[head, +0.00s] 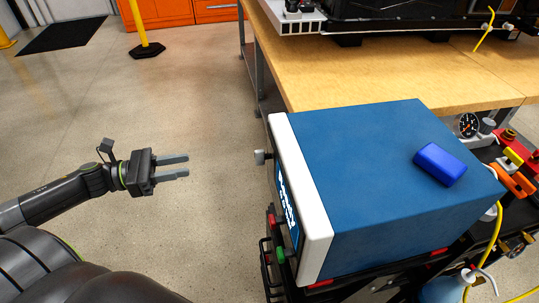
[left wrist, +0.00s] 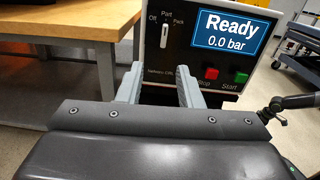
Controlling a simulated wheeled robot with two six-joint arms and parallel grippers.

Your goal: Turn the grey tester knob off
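The grey tester knob (head: 261,157) sticks out from the front of the blue tester (head: 385,165) in the head view. In the left wrist view the knob (left wrist: 164,37) stands about upright, its upper end towards the "Part" label, between "Off" and "Pack". The screen (left wrist: 230,31) reads "Ready 0.0 bar". My left gripper (head: 174,169) is open and empty, left of the knob and apart from it. In the left wrist view its fingers (left wrist: 157,88) are spread below the knob. A dark arm part, perhaps my right one, shows at that view's right edge; its fingers are unclear.
A red Stop button (left wrist: 211,73) and green Start button (left wrist: 240,78) sit below the screen. A blue block (head: 440,164) lies on the tester. A wooden bench (head: 360,75) stands behind. The floor left of the tester is clear around my left gripper.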

